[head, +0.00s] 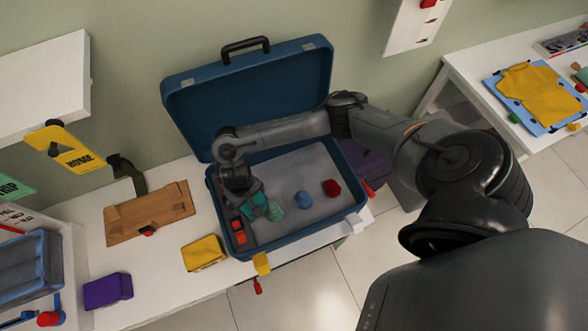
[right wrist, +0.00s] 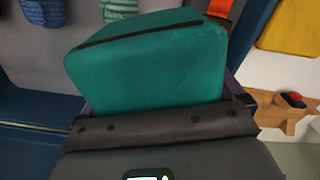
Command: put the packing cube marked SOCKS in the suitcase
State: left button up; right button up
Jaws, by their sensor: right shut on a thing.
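The blue suitcase (head: 295,243) lies open on the white bench, its lid raised against the wall. My right gripper (head: 246,192) is inside the left part of the suitcase, shut on a teal packing cube (head: 258,204). The cube also fills the middle of the right wrist view (right wrist: 150,72), with a dark zip along its far edge. No marking on it can be read, so I cannot tell whether it says SOCKS. Whether it touches the suitcase floor is unclear. My left gripper is not in view.
Green (head: 277,213), blue (head: 304,199) and red (head: 332,188) rolls lie in the suitcase. An orange strap (head: 239,238) lies by its left wall. A yellow cube (head: 203,253), purple cube (head: 108,291) and wooden board (head: 150,215) sit left of it. The suitcase's back middle floor is clear.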

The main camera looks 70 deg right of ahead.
jog(key=s+d+m+p, duration=0.2)
jog(key=s+d, duration=0.5)
jog(key=d, duration=0.4)
jog(key=s+d+m+p, duration=0.2)
jog(key=s+d, duration=0.6)
jog(key=d, duration=0.3)
jog(key=b, duration=0.5)
send_over(287, 174)
notch_tip(287, 174, down, 7)
jog(key=shift+r, duration=0.1)
jog(key=shift+f+b, duration=1)
jog(key=shift+f, duration=1.15)
jog(key=shift+r, duration=0.1)
jog(key=o, duration=0.8)
